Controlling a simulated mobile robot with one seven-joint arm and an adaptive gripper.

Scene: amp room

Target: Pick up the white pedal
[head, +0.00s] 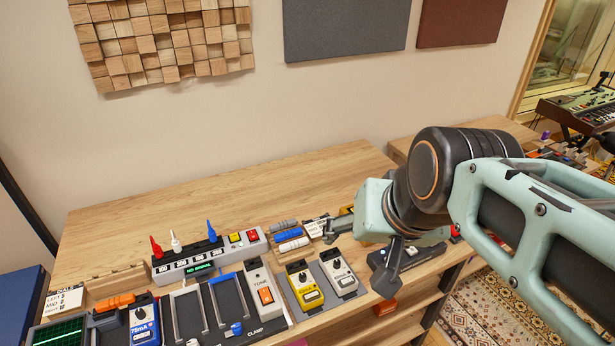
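The white pedal (339,273) has a dark knob on top. It stands upright on a grey pad (312,278), just right of a yellow pedal (304,286). My gripper (362,254) comes in from the right, its two fingers spread apart. One finger points left, behind the pedal in the picture; the other hangs down to the pedal's right. No object shows between the fingers. I cannot tell the exact height of the fingers above the bench or whether they touch anything.
A wooden bench (230,200) is clear toward the wall. Left of the pads are a pale TUNE unit (262,288), a blue pedal (144,320) and a panel (205,262) with coloured plugs. Blue and grey cylinders (287,235) lie behind the pedals. A dark device (408,262) sits right.

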